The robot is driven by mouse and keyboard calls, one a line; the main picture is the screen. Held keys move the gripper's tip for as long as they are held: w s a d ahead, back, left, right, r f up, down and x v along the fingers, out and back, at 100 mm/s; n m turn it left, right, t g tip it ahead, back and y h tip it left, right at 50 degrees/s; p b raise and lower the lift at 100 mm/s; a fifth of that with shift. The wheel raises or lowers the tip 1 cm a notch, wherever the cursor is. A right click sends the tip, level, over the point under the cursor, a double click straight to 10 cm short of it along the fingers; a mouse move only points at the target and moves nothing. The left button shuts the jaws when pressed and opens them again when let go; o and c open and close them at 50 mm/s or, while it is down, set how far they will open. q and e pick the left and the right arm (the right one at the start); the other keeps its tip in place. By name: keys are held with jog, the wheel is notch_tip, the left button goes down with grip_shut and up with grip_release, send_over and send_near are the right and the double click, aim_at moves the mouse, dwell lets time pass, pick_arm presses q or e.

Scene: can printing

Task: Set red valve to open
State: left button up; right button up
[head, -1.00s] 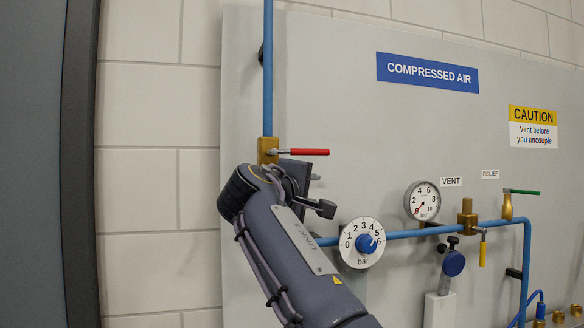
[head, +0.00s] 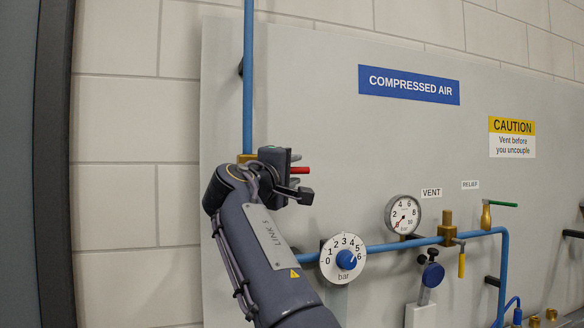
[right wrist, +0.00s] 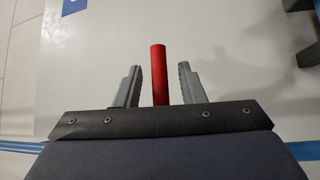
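The red valve handle (head: 299,170) sticks out sideways to the right from a brass valve body (head: 246,158) on the vertical blue pipe, so it lies across the pipe. Most of the handle and valve is hidden behind my right gripper (head: 296,170) in the head view. In the right wrist view the red handle (right wrist: 159,75) stands between the two fingers of my right gripper (right wrist: 160,85). The fingers are open, with a gap on each side of the handle. My left gripper is not in view.
A blue vertical pipe (head: 248,80) runs up the grey panel (head: 300,100). A dark upright edge (head: 55,120) stands at left.

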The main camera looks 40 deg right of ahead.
jog(key=shift+c, duration=0.5)
grip_shut()
